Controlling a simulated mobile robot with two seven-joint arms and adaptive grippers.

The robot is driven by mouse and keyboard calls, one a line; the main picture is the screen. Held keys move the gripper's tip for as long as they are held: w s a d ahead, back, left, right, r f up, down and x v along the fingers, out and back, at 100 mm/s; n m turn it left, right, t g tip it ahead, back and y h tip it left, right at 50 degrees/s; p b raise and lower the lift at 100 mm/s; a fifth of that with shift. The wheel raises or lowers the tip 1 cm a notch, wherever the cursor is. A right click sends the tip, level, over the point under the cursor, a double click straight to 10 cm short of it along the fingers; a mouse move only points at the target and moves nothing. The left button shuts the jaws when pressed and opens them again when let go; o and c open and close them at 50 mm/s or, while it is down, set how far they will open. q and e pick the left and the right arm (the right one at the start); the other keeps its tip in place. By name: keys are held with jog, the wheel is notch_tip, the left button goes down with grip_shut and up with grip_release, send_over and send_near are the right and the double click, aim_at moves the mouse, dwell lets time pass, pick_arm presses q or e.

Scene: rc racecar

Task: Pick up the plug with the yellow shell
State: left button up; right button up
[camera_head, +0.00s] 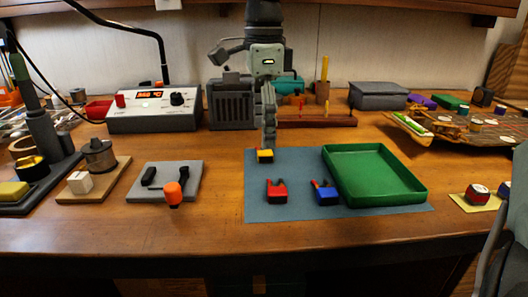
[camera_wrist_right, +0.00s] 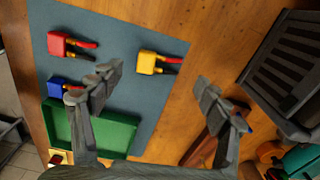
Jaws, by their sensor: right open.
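The plug with the yellow shell (camera_head: 264,155) lies near the back left of the blue-grey mat (camera_head: 262,212). In the wrist view the yellow plug (camera_wrist_right: 147,62) shows its short red and dark leads. My right gripper (camera_head: 268,143) is just above or behind the yellow plug in the head view. In the wrist view my right gripper (camera_wrist_right: 157,88) is open, with the yellow plug beyond and between its spread fingers, apart from both. My left gripper is not in view.
A red plug (camera_head: 276,192) and a blue plug (camera_head: 325,194) lie nearer the front of the mat. An empty green tray (camera_head: 415,192) stands at the mat's right. A dark slotted box (camera_head: 230,105) and a wooden rack (camera_head: 330,121) stand behind.

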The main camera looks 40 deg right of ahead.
aim_at(264, 152)
notch_tip(264, 152, down, 3)
jog(key=shift+s+f, duration=0.1)
jog(key=shift+f, duration=0.05)
jog(key=c, duration=0.9)
jog(key=shift+c, duration=0.2)
jog(key=shift+r, duration=0.2)
